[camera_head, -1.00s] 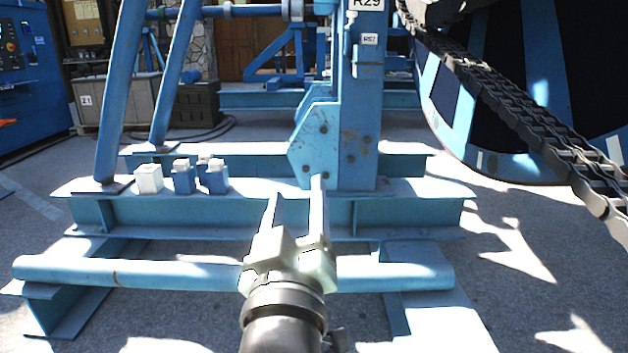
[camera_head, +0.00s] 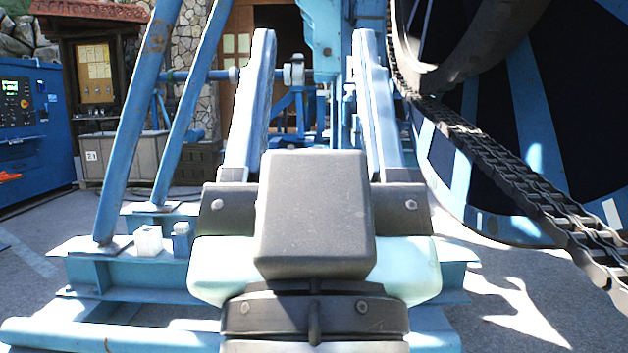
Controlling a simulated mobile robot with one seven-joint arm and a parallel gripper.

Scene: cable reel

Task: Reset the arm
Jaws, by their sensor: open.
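My gripper (camera_head: 313,50) fills the middle of the head view, raised close to the camera. Its two long fingers point up and away, spread wide apart. Nothing is between them except the view of the blue frame behind. The blue steel frame (camera_head: 90,272) of the cable reel stands behind and below my gripper. A white block (camera_head: 148,241) and a blue block (camera_head: 181,240) sit on its beam, left of my gripper. My gripper hides the middle of the beam.
A large blue and black reel (camera_head: 515,120) with a heavy chain (camera_head: 500,170) stands at the right. A blue control cabinet (camera_head: 28,125) and a grey bin (camera_head: 118,160) stand at the far left. Open pavement (camera_head: 35,285) shows at the left.

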